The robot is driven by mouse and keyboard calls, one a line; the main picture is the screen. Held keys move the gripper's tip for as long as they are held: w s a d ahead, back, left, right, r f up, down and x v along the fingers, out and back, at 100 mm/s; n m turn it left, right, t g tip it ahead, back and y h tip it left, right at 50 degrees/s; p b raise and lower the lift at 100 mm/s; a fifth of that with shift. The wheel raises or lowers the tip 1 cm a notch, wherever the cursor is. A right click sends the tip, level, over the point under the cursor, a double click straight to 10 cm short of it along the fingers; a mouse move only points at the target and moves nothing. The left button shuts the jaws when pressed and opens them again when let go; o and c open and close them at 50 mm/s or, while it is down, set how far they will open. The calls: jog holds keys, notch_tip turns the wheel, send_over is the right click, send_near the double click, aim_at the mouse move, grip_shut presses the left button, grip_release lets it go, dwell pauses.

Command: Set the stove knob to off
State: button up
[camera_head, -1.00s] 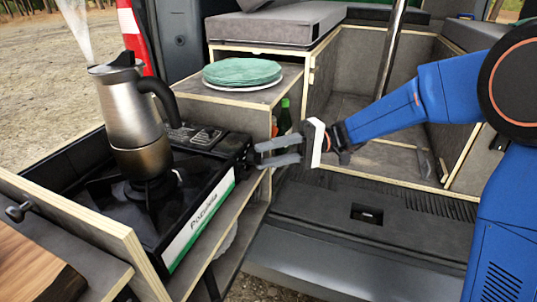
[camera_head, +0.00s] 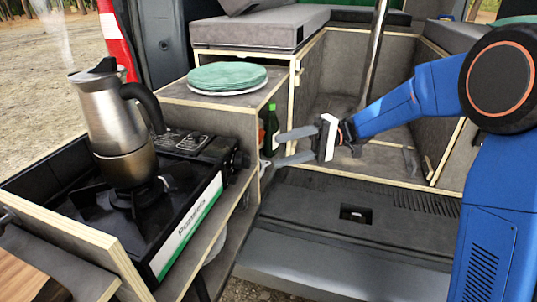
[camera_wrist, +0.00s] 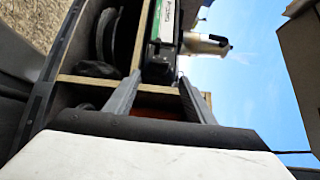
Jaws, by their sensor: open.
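The black camping stove (camera_head: 190,215) stands on the pull-out shelf at the left. Its dark knob (camera_head: 240,161) is at the right end, small, and its setting cannot be read. A steel moka pot (camera_head: 118,125) stands upright on the burner with faint steam above; no flame is clear. My gripper (camera_head: 275,150) is open and empty, to the right of the knob and apart from it. In the wrist view, the open fingers (camera_wrist: 158,78) point towards the stove's end (camera_wrist: 160,45), and the pot (camera_wrist: 205,43) shows beyond; the knob is not clear there.
A stack of green plates (camera_head: 228,75) sits on the cabinet (camera_head: 215,110) behind the stove. A green bottle (camera_head: 271,128) stands in a nook just behind my fingertips. A wooden board edge (camera_head: 70,240) borders the stove's near left. The van floor (camera_head: 350,215) below is open.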

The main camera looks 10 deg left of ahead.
jog(key=v, duration=0.8)
jog(key=shift+w+d, duration=0.15)
jog(key=shift+w, duration=0.1)
